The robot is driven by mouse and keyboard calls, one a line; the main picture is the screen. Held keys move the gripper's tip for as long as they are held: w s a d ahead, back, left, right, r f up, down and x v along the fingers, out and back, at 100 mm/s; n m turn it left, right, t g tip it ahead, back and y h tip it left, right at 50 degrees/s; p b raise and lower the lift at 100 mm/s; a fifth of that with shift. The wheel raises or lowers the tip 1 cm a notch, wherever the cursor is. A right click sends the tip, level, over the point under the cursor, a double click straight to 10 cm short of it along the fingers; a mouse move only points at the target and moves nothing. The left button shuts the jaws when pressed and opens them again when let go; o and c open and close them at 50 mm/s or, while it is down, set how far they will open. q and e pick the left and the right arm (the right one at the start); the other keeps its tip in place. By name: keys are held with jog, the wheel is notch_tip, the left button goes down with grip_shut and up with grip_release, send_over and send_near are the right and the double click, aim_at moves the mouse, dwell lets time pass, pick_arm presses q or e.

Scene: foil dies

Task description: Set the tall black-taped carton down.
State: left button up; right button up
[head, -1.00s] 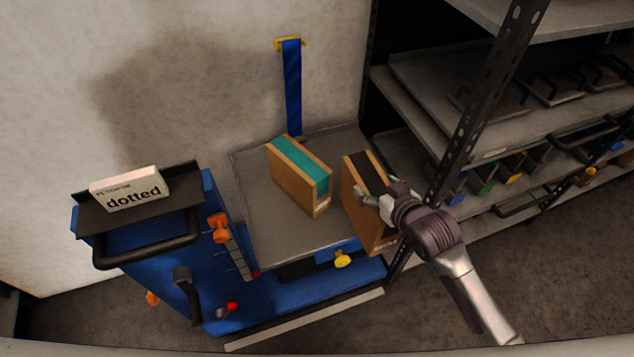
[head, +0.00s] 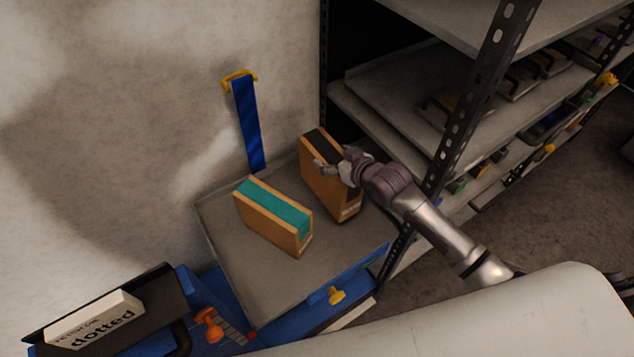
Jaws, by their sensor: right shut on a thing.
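The tall black-taped carton (head: 322,178) is brown with a black strip along its top. It stands upright over the back right part of the grey tabletop of the blue cart. My right gripper (head: 338,168) is shut on its upper part from the right, with fingers across the top. The gripper hides part of the black strip. I cannot tell whether the carton's base touches the tabletop. My left gripper is not in view.
A teal-taped carton (head: 272,216) stands to the left on the grey tabletop (head: 232,262), with a gap between the two. A metal shelf rack (head: 470,120) rises close on the right. A blue strap (head: 247,125) hangs on the wall behind. A "dotted" sign (head: 95,318) is at lower left.

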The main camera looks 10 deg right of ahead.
notch_tip(320, 180, down, 6)
jog(key=o, duration=1.4)
jog(key=shift+f, duration=0.25)
jog(key=shift+c, duration=0.2)
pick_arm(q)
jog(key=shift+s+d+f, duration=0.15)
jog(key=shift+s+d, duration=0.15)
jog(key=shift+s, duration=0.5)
pick_arm(e)
jog(key=o, duration=0.4)
notch_tip(320, 180, up, 6)
send_over(343, 201)
jog(key=d, duration=0.4)
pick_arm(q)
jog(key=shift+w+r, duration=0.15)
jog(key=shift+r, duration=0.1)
pick_arm(e)
jog(key=shift+s+a, duration=0.2)
jog(key=shift+s, duration=0.05)
